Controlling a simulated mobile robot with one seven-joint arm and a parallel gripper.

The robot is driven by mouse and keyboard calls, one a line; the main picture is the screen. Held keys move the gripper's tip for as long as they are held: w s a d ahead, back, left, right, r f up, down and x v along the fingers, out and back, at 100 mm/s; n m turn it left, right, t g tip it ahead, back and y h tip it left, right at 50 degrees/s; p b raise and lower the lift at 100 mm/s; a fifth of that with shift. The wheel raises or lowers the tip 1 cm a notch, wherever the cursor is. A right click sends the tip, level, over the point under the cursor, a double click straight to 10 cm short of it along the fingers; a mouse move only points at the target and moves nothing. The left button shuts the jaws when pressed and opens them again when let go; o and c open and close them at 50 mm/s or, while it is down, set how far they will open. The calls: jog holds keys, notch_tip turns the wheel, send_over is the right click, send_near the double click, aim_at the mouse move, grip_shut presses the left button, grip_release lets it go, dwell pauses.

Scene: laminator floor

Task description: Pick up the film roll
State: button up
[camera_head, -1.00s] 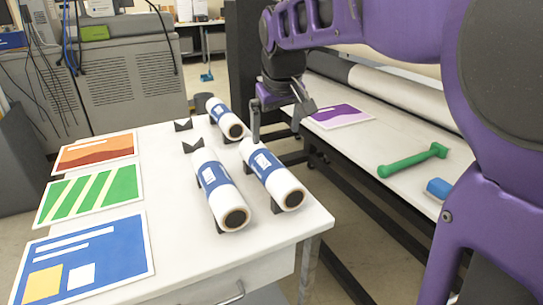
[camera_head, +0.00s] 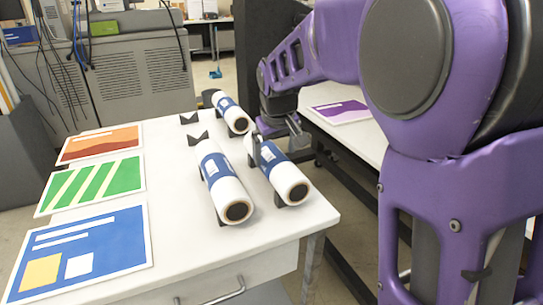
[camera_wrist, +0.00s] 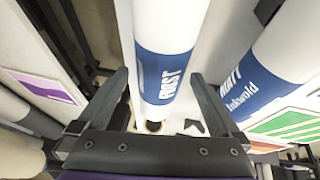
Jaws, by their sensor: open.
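Three white film rolls with blue label bands lie on a white table. One roll (camera_head: 290,185) is front right, one (camera_head: 222,185) front left, and one (camera_head: 233,114) farther back. My gripper (camera_head: 265,143) is open at the far part of the front right roll. In the wrist view this roll (camera_wrist: 165,75), with lettering that looks like "FROST", lies between the spread fingers of my gripper (camera_wrist: 159,77). A gap shows on both sides. The front left roll, lettered "MATT Inkwold" (camera_wrist: 270,65), is beside it.
Dark cradle blocks (camera_head: 194,138) stand on the table, some empty. Orange, green and blue prints (camera_head: 90,250) lie along its left side. A purple print (camera_head: 342,112) lies on the laminator bed at right. My arm blocks much of the right side.

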jog(key=x, duration=0.5)
jog(key=shift+w+a+b, duration=0.15)
jog(key=shift+w+b, duration=0.1)
jog(key=shift+b, duration=0.15)
jog(key=shift+c, duration=0.2)
jog(key=shift+r, duration=0.1)
grip_shut()
